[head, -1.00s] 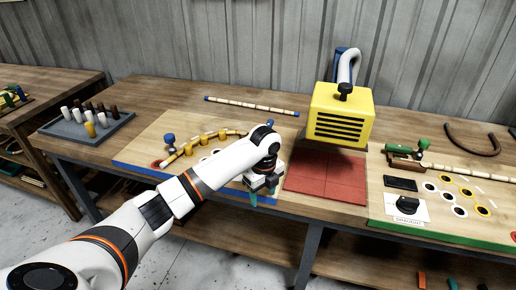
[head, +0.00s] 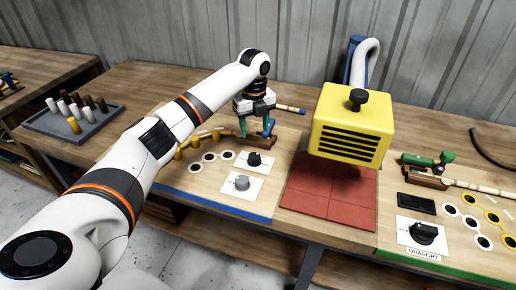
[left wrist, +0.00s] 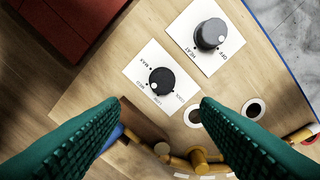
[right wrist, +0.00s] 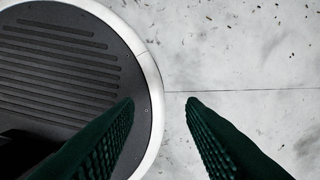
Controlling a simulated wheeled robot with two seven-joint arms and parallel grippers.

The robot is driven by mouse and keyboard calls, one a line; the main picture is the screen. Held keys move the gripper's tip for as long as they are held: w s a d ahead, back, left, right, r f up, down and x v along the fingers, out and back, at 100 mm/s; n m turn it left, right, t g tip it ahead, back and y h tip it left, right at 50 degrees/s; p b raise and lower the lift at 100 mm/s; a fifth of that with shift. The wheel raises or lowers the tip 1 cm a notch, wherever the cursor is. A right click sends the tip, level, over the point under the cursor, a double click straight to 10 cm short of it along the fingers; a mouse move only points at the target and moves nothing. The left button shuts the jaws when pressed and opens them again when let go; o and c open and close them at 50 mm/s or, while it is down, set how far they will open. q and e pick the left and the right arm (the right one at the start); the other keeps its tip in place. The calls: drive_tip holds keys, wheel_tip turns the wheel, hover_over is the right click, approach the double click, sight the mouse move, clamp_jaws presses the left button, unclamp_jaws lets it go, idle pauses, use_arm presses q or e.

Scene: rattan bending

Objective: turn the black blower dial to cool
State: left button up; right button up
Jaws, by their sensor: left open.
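A black dial (head: 254,160) sits on a white card on the left board. In the left wrist view this dial (left wrist: 161,80) has a white mark at its lower left; MAX and LOW are readable on the card. A second black dial (head: 424,233) sits at the right, by a DRAUGHT label; its other lettering is too small. I cannot tell from lettering which is the blower dial. A grey dial (left wrist: 210,34) marked HEAT and OFF is beside the first. My left gripper (head: 256,128) is open and empty, above and behind the first dial. My right gripper (right wrist: 160,101) is open over the floor.
A yellow blower box (head: 349,125) with a black knob on top stands over red tiles (head: 325,200). Yellow pegs (left wrist: 198,160) and a rattan strip lie near my left fingers. A grey tray (head: 73,124) holds several pegs at the left.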

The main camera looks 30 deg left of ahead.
use_arm(q)
hover_over(254, 156)
wheel_tip(254, 156, down, 4)
drive_tip(key=shift+s+d+f+p, duration=0.1)
drive_tip(key=shift+s+f+p, duration=0.05)
drive_tip(key=shift+p, duration=0.25)
drive_tip(key=f, duration=0.5)
drive_tip(key=shift+w+f+p, duration=0.2)
drive_tip(key=shift+f+p, duration=0.2)
drive_tip(key=shift+f, duration=0.6)
use_arm(e)
drive_tip(key=shift+s+d+r, duration=0.2)
drive_tip(key=shift+s+r, duration=0.25)
drive_tip(key=shift+s, duration=0.05)
drive_tip(key=shift+s+d+r, duration=0.2)
drive_tip(key=shift+s+r, duration=0.2)
drive_tip(key=shift+s, duration=0.05)
use_arm(q)
drive_tip(key=c, duration=1)
use_arm(e)
drive_tip(key=shift+s+a, duration=0.2)
drive_tip(key=shift+s, duration=0.05)
drive_tip(key=shift+r, duration=0.15)
